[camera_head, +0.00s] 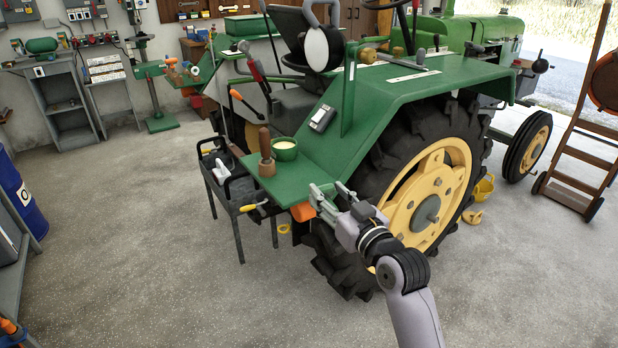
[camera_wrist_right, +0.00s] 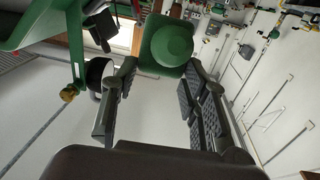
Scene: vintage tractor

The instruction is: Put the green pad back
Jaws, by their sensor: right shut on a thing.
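My right gripper (camera_head: 331,191) is low over the outer edge of the tractor's green rear fender (camera_head: 320,160), beside the big rear tyre. In the right wrist view, the green pad (camera_wrist_right: 166,46), with a rounded raised middle, sits between the tips of the right gripper (camera_wrist_right: 160,82), which is shut on it. In the head view I cannot make the pad out between the fingers. A green bowl (camera_head: 286,150) with a cream filling stands on the fender to the left of the gripper. My left gripper is not in view.
A wooden-handled brush (camera_head: 266,152) stands beside the bowl. A dark tool cart (camera_head: 240,200) is left of the fender, and an orange lamp (camera_head: 303,211) is on the fender's lower corner. The rear wheel (camera_head: 425,190) is close to my right arm. The floor at left is clear.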

